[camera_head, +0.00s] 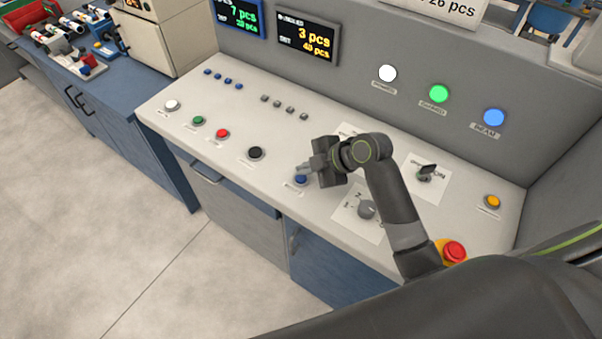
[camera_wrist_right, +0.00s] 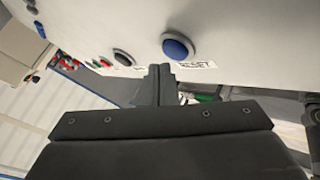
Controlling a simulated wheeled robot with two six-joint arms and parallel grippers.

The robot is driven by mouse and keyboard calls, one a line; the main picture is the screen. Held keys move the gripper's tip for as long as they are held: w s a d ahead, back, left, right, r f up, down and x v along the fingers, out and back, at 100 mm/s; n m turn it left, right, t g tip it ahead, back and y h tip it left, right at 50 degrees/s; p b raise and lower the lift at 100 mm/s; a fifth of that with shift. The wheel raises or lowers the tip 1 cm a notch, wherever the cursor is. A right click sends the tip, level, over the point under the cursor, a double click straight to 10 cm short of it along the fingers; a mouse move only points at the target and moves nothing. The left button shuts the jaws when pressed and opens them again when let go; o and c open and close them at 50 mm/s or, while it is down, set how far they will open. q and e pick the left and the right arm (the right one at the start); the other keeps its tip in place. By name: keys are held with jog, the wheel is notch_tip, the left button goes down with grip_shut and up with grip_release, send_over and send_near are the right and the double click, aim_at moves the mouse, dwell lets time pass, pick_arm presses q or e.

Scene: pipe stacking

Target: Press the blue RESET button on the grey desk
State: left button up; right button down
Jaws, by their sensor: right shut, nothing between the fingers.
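The blue RESET button (camera_head: 301,179) sits near the front edge of the light grey desk top (camera_head: 335,207), with a label beside it. It also shows in the right wrist view (camera_wrist_right: 178,48), next to its RESET label (camera_wrist_right: 198,65). My right gripper (camera_head: 303,167) is shut and empty. Its fingertips are just above and beside the blue button in the head view. In the right wrist view the closed fingers (camera_wrist_right: 160,72) show below the button in the picture, and a gap appears between them; contact is not visible. My left gripper is not in view.
A black button (camera_head: 255,153) and a red button (camera_head: 222,134) lie to the left. A dial (camera_head: 367,209), a key switch (camera_head: 426,174), an orange button (camera_head: 492,202) and a red emergency stop (camera_head: 454,251) lie to the right. A grey panel with lamps rises behind.

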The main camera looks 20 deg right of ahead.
aim_at(306, 178)
jog(key=shift+r, duration=0.15)
notch_tip(306, 178, up, 5)
jog(key=p, duration=0.4)
dwell(0.9)
